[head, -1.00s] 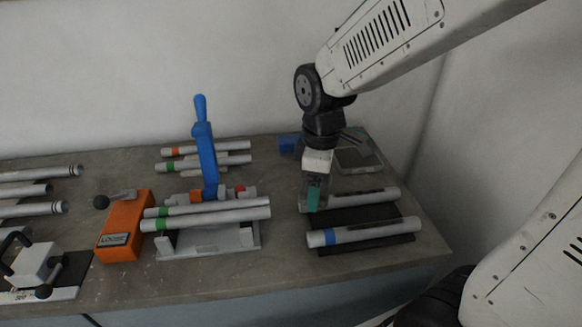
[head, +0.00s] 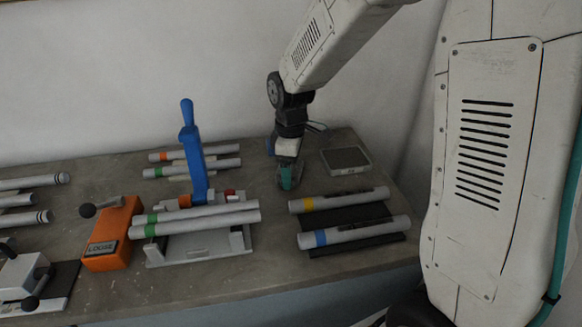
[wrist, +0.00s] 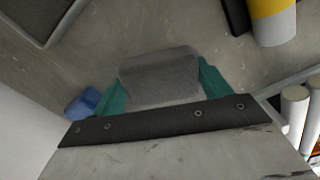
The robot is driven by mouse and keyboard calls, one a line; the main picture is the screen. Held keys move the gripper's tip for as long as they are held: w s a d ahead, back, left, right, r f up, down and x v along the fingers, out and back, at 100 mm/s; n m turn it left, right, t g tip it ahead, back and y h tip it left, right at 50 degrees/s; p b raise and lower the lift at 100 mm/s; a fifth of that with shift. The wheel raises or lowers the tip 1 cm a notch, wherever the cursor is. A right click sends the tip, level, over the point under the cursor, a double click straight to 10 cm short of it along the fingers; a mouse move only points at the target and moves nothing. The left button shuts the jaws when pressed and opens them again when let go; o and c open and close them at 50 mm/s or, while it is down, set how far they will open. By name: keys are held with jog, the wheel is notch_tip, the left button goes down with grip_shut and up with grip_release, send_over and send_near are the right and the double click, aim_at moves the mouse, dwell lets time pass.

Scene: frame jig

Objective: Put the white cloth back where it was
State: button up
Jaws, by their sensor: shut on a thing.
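My gripper (head: 289,180) is low over the back part of the bench, left of the yellow-banded tube. In the wrist view its teal fingers (wrist: 160,85) are shut on a pale grey, block-like piece, which I take to be the white cloth (wrist: 158,72). It looks grey in the shade. In the head view the cloth is mostly hidden by the gripper, and I cannot tell whether it touches the bench.
A yellow-banded tube (head: 335,201) and a blue-banded tube (head: 352,233) lie at right. A dark-topped tray (head: 346,160) is behind them. A blue-handled clamp (head: 193,150) stands left; an orange block (head: 112,235) is further left. A blue object (wrist: 82,103) is close by.

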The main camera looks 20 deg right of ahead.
jog(key=shift+f, duration=0.1)
jog(key=o, duration=1)
jog(key=shift+c, duration=0.2)
notch_tip(320, 180, up, 12)
jog(key=s+d+r+m, duration=0.1)
jog(key=s+m, duration=0.4)
jog(key=s, duration=0.8)
jog(key=s+d+r+m+t, duration=0.1)
jog(key=s+m, duration=0.5)
jog(key=s, duration=0.8)
jog(key=shift+d+r, duration=0.4)
jog(key=shift+d, duration=0.15)
